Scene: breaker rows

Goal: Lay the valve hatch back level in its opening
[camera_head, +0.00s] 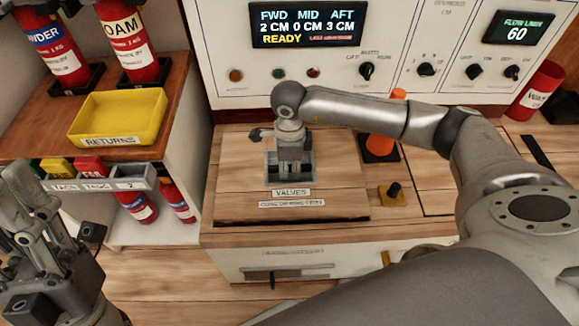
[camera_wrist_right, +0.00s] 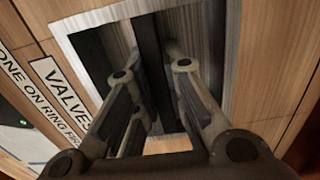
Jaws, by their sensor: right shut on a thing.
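The valve hatch (camera_head: 235,186) is a wooden panel with a "VALVES" label (camera_head: 291,192), on the counter below the control panel. Its front edge shows as a step with a dark line under it; I cannot tell exactly how level it lies. My right gripper (camera_head: 291,172) points down into the metal-rimmed recess (camera_head: 270,181) of the hatch. In the right wrist view its fingers (camera_wrist_right: 160,110) reach into the recess, shut on the hatch's handle, a dark bar (camera_wrist_right: 152,62), mostly hidden. My left gripper (camera_head: 50,222) is empty at the lower left, away from the hatch.
An orange object (camera_head: 380,145) stands on a dark base right of the hatch, near a yellow block with a black knob (camera_head: 391,193). A yellow returns tray (camera_head: 118,117) and red extinguishers (camera_head: 125,40) are at the left. The control panel (camera_head: 225,40) rises behind.

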